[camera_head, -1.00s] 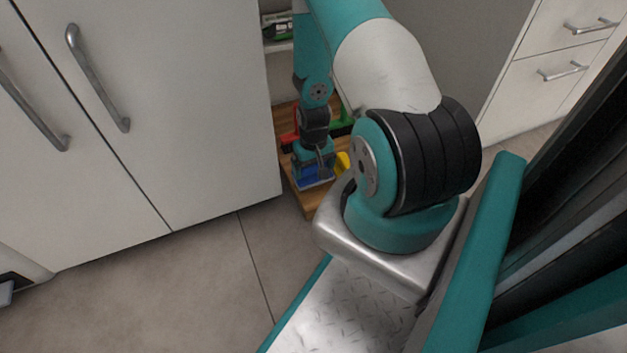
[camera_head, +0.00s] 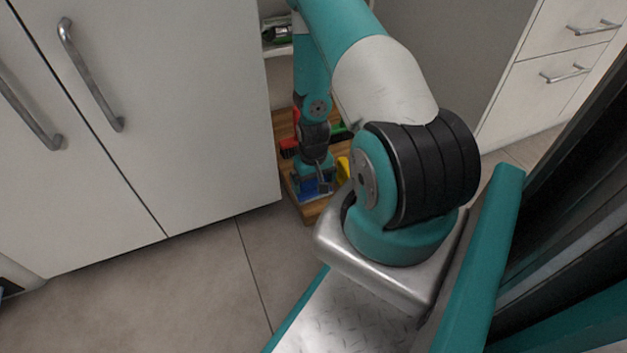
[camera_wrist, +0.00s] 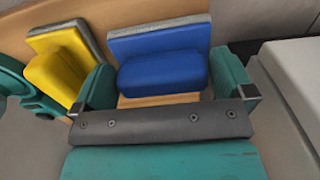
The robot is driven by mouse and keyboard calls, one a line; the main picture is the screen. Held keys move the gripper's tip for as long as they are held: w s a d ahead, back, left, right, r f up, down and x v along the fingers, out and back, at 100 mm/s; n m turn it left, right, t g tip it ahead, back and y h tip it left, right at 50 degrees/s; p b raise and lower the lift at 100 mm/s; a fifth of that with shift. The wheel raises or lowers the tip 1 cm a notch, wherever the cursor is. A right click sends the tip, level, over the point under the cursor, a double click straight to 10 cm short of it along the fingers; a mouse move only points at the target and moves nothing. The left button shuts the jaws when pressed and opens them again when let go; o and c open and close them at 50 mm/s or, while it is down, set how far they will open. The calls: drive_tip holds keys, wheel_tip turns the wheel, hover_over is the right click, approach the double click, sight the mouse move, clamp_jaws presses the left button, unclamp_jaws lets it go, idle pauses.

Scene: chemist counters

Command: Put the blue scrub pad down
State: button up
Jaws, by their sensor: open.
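The blue scrub pad (camera_wrist: 162,58) lies on a wooden board, its raised blue grip facing my wrist camera. In the head view the blue pad (camera_head: 308,188) shows small at the near end of the board. My gripper (camera_wrist: 165,85) is open, with one teal finger on each side of the pad's grip. A gap with bare wood shows between the grip and the gripper's palm. In the head view my gripper (camera_head: 313,180) is low over the board and partly hides the pad.
A yellow pad (camera_wrist: 62,66) lies just left of the blue one. The wooden board (camera_head: 309,208) also carries a red item (camera_head: 289,147) and a green item (camera_head: 340,132). White cabinet doors (camera_head: 160,130) stand to the left. A pale block-like surface (camera_wrist: 295,75) is close on the right.

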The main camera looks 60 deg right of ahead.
wheel_tip(320, 180, up, 12)
drive_tip(key=p, duration=0.7)
drive_tip(key=shift+p, duration=0.4)
